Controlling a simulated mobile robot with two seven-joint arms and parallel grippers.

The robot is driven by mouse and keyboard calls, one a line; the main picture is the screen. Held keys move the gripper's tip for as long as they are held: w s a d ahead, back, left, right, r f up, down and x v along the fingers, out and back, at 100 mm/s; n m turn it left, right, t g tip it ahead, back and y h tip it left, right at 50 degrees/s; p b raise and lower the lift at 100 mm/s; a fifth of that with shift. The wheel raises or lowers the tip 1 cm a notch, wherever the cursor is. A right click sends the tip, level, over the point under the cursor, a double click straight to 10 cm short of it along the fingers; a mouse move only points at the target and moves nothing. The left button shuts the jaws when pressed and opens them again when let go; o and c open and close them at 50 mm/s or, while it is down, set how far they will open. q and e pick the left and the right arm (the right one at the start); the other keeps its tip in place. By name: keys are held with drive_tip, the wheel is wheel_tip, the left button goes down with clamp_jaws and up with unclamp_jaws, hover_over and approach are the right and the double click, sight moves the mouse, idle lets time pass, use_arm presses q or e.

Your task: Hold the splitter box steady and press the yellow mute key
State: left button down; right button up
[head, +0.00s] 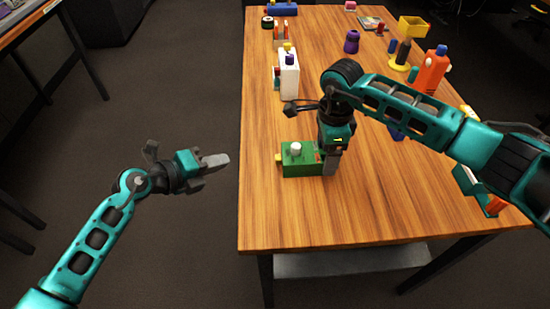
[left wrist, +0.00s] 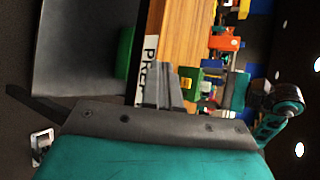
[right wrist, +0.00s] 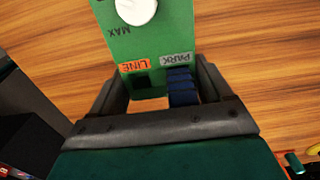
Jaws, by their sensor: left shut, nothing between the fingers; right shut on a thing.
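The green splitter box (head: 301,165) sits near the table's left edge in the head view, with a white knob (head: 296,147) on top. The yellow mute key (head: 278,157) sticks out of its left side. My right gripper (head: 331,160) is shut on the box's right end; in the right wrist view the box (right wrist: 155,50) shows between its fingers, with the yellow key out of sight. My left gripper (head: 215,162) is shut and empty, off the table's left edge, its tips pointing toward the key with a gap between. In the left wrist view its fingers (left wrist: 172,88) are together.
The wooden table (head: 320,215) is clear in front of the box. A white bottle (head: 289,75) stands behind it. An orange bottle (head: 432,72), a purple object (head: 352,41) and a yellow stand (head: 400,62) are farther back. Floor lies under my left arm.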

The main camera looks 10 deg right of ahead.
sight(255, 170)
use_arm(q)
drive_tip(key=shift+s+d, duration=0.15)
drive_tip(key=shift+d, duration=2.05)
drive_tip(key=shift+s+d, duration=0.15)
drive_tip(key=shift+d, duration=2)
drive_tip(key=shift+d, duration=0.1)
drive_tip(key=shift+d, duration=0.3)
drive_tip(key=shift+s+d, duration=0.1)
drive_tip(key=shift+d, duration=0.45)
drive_tip(key=shift+a, duration=1)
drive_tip(key=a, duration=0.5)
drive_tip(key=shift+w, duration=0.25)
